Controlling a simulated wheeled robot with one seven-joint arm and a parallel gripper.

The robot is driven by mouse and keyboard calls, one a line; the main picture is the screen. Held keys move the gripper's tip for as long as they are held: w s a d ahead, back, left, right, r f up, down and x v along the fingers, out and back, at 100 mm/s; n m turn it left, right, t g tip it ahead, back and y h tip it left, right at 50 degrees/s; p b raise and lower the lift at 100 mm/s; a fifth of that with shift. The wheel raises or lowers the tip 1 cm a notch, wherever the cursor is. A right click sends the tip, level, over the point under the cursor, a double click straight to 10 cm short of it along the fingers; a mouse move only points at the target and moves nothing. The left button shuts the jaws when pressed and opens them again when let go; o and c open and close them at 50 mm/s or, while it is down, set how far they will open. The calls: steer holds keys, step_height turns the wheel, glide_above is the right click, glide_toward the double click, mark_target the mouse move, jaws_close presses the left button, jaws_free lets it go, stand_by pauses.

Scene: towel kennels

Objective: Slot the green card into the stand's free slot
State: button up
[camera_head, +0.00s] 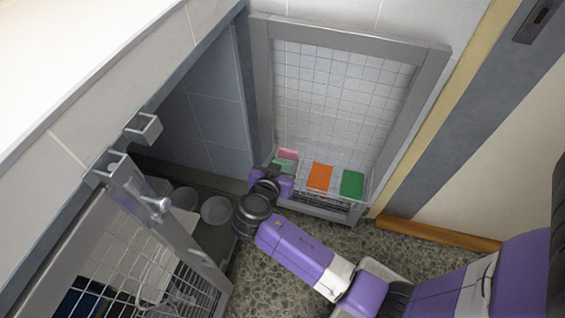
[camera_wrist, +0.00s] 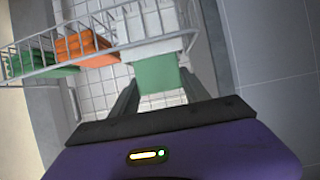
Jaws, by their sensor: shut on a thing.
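A pale green card (camera_wrist: 157,75) is held between the two fingers of my gripper (camera_wrist: 158,84) in the wrist view. In the head view the green card (camera_head: 283,167) shows just past my gripper (camera_head: 274,174), partly hidden by it. The card is at the left end of a wire rack (camera_head: 335,204) along the bottom of a mesh panel. The rack holds an orange piece (camera_head: 320,176) and a darker green piece (camera_head: 352,184). A pink piece (camera_head: 289,154) shows behind the held card. I cannot tell whether the card touches the rack.
An open mesh door (camera_head: 200,262) stands at the lower left, near my gripper. Grey bowls (camera_head: 216,210) sit behind it. A grey-framed mesh panel (camera_head: 425,75) rises behind the rack. An orange-brown strip (camera_head: 438,235) lies on the speckled floor at right.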

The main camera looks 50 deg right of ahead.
steer(key=o, duration=1.4)
steer(key=p+v, duration=0.1)
steer(key=v, duration=0.6)
steer(key=shift+s+a+r, duration=0.1)
steer(key=shift+a+r, duration=0.1)
steer(key=shift+a, duration=0.15)
